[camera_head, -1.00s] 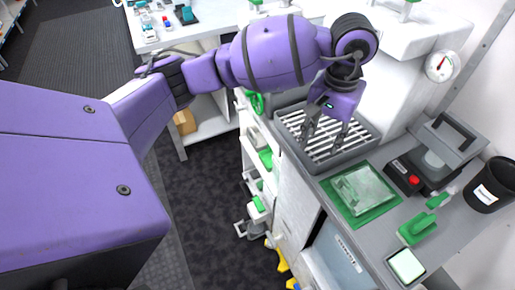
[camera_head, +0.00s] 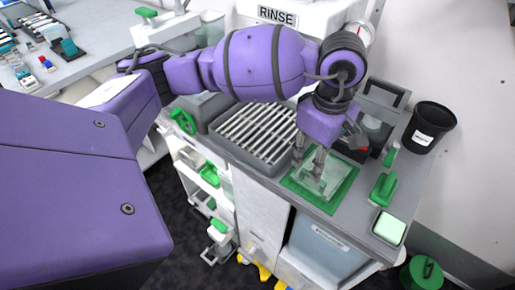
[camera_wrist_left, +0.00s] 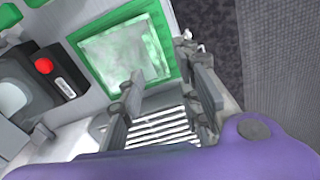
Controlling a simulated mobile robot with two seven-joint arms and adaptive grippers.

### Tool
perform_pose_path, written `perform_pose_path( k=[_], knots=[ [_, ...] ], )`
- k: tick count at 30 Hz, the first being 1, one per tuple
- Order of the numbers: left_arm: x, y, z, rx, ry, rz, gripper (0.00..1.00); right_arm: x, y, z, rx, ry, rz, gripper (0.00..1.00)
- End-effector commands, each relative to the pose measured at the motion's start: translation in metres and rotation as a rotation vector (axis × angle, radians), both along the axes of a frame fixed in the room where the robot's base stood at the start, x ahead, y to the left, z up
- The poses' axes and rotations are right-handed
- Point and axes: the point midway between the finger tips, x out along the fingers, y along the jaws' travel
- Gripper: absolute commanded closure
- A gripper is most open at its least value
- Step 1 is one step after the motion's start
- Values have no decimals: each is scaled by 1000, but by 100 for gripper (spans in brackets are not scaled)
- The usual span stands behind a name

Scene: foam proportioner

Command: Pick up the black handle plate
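The likeliest match for the black handle plate is the dark grey frame with a raised bar handle (camera_head: 388,92) on the device behind my left wrist; I cannot be sure. My arm hides part of that device. In the wrist view, the device's black body with a red button (camera_wrist_left: 62,82) shows at the left. My left gripper (camera_head: 309,163) is over the green-framed mat (camera_head: 338,199), which has a clear, crumpled sheet on it. The gripper's fingers (camera_wrist_left: 160,68) are apart, with nothing between them. My right gripper is not in view.
A slatted grey tray (camera_head: 227,148) lies left of the mat. A green-handled tool (camera_head: 383,188), a pale green square pad (camera_head: 388,228) and a black bin (camera_head: 429,127) are to the right. A blue-grey container (camera_head: 325,255) sits below the counter.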

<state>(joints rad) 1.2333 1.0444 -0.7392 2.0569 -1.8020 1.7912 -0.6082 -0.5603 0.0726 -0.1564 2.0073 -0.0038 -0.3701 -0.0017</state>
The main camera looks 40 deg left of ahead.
Motion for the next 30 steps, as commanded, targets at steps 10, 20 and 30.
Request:
perform_pose_path(
  k=[10,20,30],
  knots=[
    [1,-2,-21,-5,0,128,69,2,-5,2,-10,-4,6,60],
    [5,-5,-65,-4,0,126,69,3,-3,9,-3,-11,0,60],
    [5,-5,-77,-4,-3,125,69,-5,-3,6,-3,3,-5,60]
  ],
)
